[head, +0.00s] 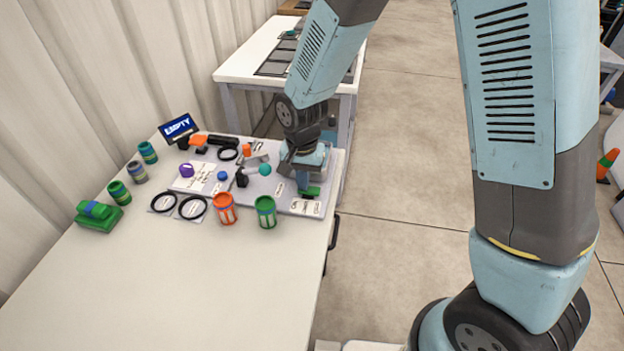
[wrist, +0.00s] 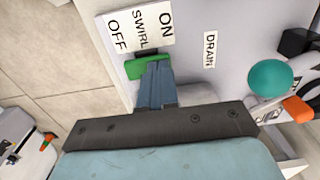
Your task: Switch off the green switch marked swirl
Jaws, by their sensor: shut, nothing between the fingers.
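The green switch (head: 312,192) sits at the right end of the grey panel on the table. In the wrist view the green switch (wrist: 134,69) lies beside a white label (wrist: 139,30) reading ON, SWIRL and OFF. My gripper (head: 303,187) points down at the switch. In the wrist view my gripper (wrist: 154,66) has its blue fingers together, with the tips at the switch and partly over it. I cannot tell whether they touch it, or which way the switch is set.
A teal ball knob (wrist: 270,78) and a DRAIN label (wrist: 210,49) are on the same panel. An orange canister (head: 225,209) and a green canister (head: 265,212) stand in front. The near table is clear.

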